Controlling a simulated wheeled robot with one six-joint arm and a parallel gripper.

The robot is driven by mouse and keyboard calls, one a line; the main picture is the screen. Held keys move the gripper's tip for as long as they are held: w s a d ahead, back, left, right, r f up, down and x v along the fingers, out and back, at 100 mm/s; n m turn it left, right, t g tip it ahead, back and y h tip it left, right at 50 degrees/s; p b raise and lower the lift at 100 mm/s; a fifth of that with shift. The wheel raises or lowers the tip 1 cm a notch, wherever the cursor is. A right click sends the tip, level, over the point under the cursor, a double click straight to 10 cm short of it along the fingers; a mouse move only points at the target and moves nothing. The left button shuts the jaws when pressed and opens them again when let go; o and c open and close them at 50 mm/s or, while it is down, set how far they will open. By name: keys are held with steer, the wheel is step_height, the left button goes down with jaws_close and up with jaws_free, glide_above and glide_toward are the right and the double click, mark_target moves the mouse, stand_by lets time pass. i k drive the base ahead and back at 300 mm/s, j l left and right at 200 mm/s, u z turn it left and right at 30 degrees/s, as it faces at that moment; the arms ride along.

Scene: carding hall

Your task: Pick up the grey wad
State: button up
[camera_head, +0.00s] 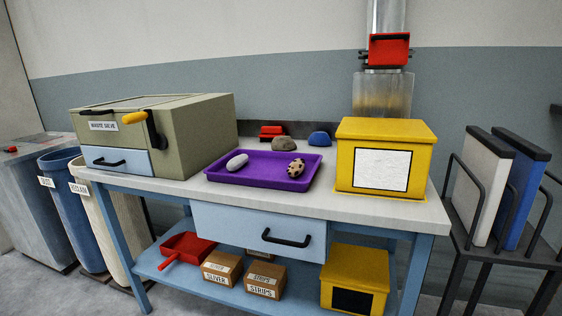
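A light grey oval wad (237,162) lies in the left part of the shallow purple tray (258,183) on the workbench. A brown wad with dark spots (296,168) lies in the same tray, to the right and apart from it. My gripper does not show in this view, and nothing covers the grey wad.
On the bench (369,205), the olive waste box (188,137) stands left of the tray and a yellow box (383,157) right. Behind the tray are a brown lump (284,144), a blue lump (320,139) and a red object (271,131). Bare bench top lies before the tray.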

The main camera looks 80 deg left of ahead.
mark_target(235, 163)
steer(key=u, duration=2.55)
